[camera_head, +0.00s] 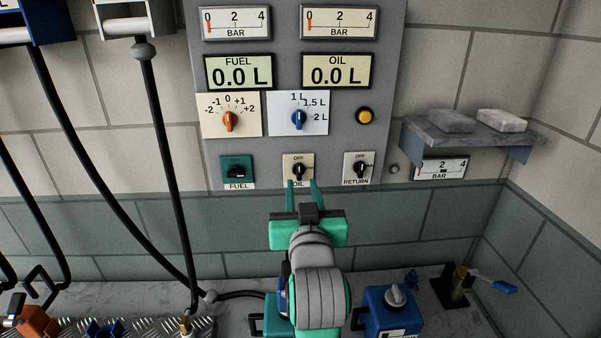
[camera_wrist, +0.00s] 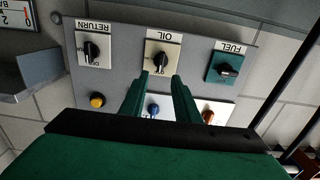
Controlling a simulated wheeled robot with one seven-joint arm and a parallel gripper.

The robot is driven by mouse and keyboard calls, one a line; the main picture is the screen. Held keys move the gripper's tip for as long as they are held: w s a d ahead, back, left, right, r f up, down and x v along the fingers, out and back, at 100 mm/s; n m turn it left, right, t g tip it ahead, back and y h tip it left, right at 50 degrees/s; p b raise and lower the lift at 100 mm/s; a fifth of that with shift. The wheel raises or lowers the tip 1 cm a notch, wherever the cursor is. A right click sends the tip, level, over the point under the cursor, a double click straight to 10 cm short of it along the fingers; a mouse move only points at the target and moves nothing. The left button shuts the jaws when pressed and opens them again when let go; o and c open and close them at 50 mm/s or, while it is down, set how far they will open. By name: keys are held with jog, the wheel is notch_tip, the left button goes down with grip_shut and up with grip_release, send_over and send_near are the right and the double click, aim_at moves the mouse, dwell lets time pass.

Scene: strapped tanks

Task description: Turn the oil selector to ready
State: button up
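The oil selector (camera_head: 298,170) is a small black knob on a cream plate marked OIL, low on the grey panel. Its "OFF" mark shows above it, and the knob looks roughly upright; the other marks are too small or hidden to read. It also shows in the wrist view (camera_wrist: 159,63), where the panel appears upside down. My gripper (camera_head: 303,187) has green fingers spread apart, with empty space between them. In the wrist view the fingertips (camera_wrist: 159,80) lie just short of the knob, one to each side; I cannot tell whether they touch the plate.
The fuel selector (camera_head: 237,171) and return selector (camera_head: 359,170) flank the oil selector. Above are an orange dial (camera_head: 230,121), a blue dial (camera_head: 299,119) and a yellow button (camera_head: 365,116). A shelf (camera_head: 470,135) with two blocks juts out at right. Black hoses hang at left.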

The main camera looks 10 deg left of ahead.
aim_at(299, 170)
jog(key=w, duration=0.3)
jog(key=w+a, duration=0.1)
jog(key=w, duration=0.2)
jog(key=shift+w+a, duration=0.2)
jog(key=shift+w, duration=0.2)
grip_shut()
